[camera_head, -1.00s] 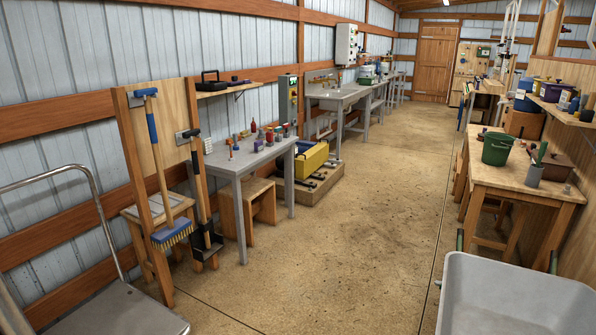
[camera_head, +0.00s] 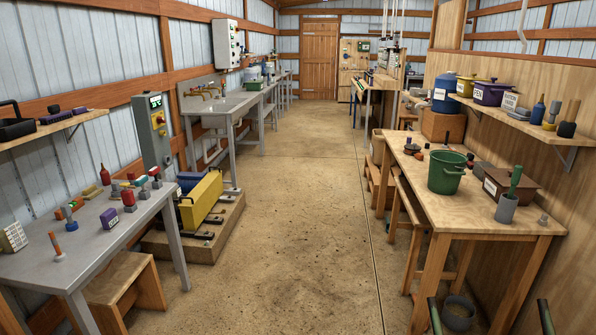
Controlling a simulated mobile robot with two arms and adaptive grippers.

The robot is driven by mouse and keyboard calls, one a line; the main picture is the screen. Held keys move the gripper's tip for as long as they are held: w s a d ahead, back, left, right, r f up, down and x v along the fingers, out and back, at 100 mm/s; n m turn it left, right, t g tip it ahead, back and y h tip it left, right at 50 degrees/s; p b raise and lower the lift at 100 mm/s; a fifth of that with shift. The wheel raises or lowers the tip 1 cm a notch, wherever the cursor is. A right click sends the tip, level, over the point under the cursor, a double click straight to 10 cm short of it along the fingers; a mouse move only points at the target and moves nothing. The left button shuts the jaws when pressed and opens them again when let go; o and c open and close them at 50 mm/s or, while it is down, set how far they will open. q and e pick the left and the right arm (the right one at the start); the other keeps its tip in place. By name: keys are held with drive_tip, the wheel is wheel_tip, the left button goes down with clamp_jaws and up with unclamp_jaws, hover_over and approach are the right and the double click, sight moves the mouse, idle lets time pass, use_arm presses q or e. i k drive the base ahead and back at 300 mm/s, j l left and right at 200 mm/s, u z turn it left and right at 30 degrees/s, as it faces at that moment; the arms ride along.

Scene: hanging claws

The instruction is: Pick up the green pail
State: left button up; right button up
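The green pail (camera_head: 446,173) stands upright on the wooden workbench (camera_head: 478,208) at the right in the head view. It has a dark inside and a handle at its rim. A grey cup (camera_head: 507,208) with a green-handled tool in it stands to its right, and a brown lidded box (camera_head: 508,184) sits behind that.
A grey table (camera_head: 95,243) with small tools stands at the left. A yellow box (camera_head: 201,203) sits on a low wooden platform beyond it. A shelf (camera_head: 540,131) with pots hangs above the workbench. The middle floor (camera_head: 290,220) is clear.

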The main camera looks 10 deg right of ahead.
sight(446, 169)
drive_tip(key=i+z, duration=0.4)
drive_tip(key=i+j+z, duration=0.15)
drive_tip(key=i+z, duration=0.25)
drive_tip(key=i+j+z, duration=0.3)
drive_tip(key=i+z, duration=0.15)
drive_tip(key=i+j+z, duration=0.4)
